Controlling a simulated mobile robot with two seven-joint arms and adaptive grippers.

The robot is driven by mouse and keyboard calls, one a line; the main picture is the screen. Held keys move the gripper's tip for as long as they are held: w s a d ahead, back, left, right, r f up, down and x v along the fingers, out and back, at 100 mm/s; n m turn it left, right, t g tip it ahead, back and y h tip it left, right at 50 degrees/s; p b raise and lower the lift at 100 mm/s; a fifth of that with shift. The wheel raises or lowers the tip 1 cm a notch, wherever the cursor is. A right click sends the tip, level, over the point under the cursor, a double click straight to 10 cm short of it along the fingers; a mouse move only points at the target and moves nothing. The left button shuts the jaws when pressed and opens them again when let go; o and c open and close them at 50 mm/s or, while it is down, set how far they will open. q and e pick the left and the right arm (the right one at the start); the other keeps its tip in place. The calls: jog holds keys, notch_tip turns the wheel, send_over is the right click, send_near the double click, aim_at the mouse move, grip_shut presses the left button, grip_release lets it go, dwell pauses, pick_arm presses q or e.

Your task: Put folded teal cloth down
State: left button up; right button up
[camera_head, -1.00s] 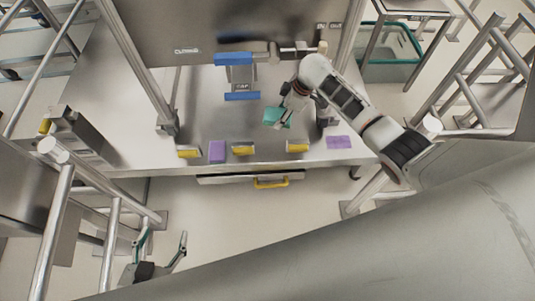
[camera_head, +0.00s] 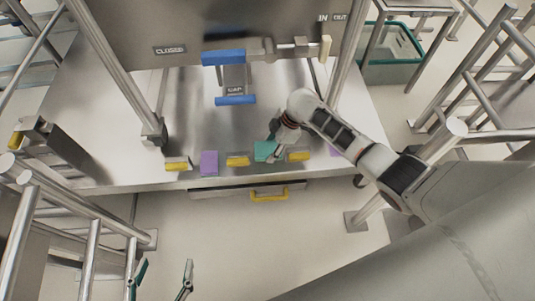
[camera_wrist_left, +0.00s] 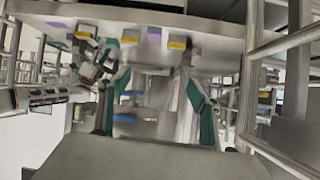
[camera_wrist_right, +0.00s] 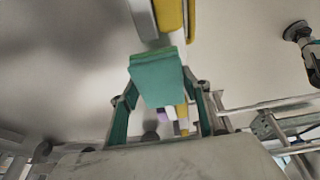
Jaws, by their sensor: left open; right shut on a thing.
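The folded teal cloth (camera_head: 265,151) is at the table's front edge in the head view, between two yellow blocks. My right gripper (camera_head: 277,148) is shut on it. In the right wrist view the cloth (camera_wrist_right: 157,82) sits between the two fingers, close to a yellow block (camera_wrist_right: 170,18). Whether the cloth touches the table cannot be told. My left gripper (camera_head: 162,280) is open and empty, low at the bottom left of the head view and away from the table. Its spread fingers also show in the left wrist view (camera_wrist_left: 160,100).
Yellow blocks (camera_head: 237,160) and a purple block (camera_head: 209,162) line the table's front edge (camera_head: 120,184). A purple piece (camera_head: 334,151) lies partly behind my right arm. A blue-handled fixture (camera_head: 235,100) stands behind the row. Metal rails (camera_head: 90,260) flank the left side.

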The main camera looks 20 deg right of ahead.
notch_tip(320, 180, down, 2)
jog(key=shift+s+f, duration=0.1)
jog(key=shift+s, duration=0.05)
jog(key=shift+b, duration=0.3)
notch_tip(320, 180, down, 4)
jog(key=shift+s+r+b, duration=0.1)
jog(key=shift+b, duration=0.75)
jog(key=shift+f, duration=0.45)
jog(key=shift+w+r, duration=0.3)
jog(key=shift+r, duration=0.1)
jog(key=shift+f, duration=0.3)
jog(key=o, duration=1.6)
pick_arm(q)
jog(key=d+r, duration=0.1)
jog(key=w+d+r, duration=0.1)
jog(key=shift+d+n+t+h, duration=0.3)
jog(key=shift+n+t+h, duration=0.1)
pick_arm(e)
jog(key=shift+r, duration=0.1)
